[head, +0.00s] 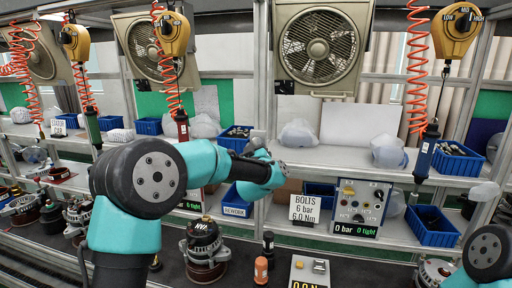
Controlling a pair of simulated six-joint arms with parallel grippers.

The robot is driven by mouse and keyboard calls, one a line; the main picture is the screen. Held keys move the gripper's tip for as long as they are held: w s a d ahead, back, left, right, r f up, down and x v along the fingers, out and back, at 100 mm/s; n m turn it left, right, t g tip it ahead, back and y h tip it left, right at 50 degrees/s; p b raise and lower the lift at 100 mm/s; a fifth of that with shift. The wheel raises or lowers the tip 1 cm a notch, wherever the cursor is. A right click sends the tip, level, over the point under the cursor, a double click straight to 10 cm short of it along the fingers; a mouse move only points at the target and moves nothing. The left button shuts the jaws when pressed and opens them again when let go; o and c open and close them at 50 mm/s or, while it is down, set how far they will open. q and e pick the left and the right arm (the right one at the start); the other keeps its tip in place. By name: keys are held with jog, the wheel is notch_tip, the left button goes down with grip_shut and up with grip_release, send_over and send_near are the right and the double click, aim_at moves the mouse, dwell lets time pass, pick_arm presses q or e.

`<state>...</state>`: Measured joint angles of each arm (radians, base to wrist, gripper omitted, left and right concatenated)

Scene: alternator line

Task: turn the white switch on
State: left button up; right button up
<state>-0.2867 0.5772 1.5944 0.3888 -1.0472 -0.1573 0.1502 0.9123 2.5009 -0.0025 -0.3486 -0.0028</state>
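A pale control panel (341,211) stands on the lower shelf right of centre. It carries several small knobs and switches and a green display reading "0 bar 0 tight". Which of its small parts is the white switch is too small to tell. My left gripper (268,154) is at the end of the teal arm, up and to the left of the panel and apart from it in the picture. It is small and partly hidden by its own wrist, so its opening is unclear. Only a link of my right arm shows at the lower right; its gripper is out of view.
A "BOLTS 6 bar 6.0 Nm" sign (304,209) stands just left of the panel. A blue bin (432,227) is to its right. A hanging blue screwdriver (425,155) is above right. A second box (311,270), an orange cylinder (261,270) and an alternator (205,250) are in front.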

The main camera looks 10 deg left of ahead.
pick_arm(q)
jog(key=shift+w, duration=0.1)
grip_shut()
dwell(0.3)
jog(key=shift+m, duration=0.3)
jog(key=m+h, duration=0.3)
jog(key=m, duration=0.2)
jog(key=m+h, duration=0.3)
jog(key=m, duration=0.3)
jog(key=m+h, duration=0.2)
jog(key=m, duration=0.3)
jog(key=shift+a+m+h, duration=0.25)
jog(key=shift+m+h, duration=0.15)
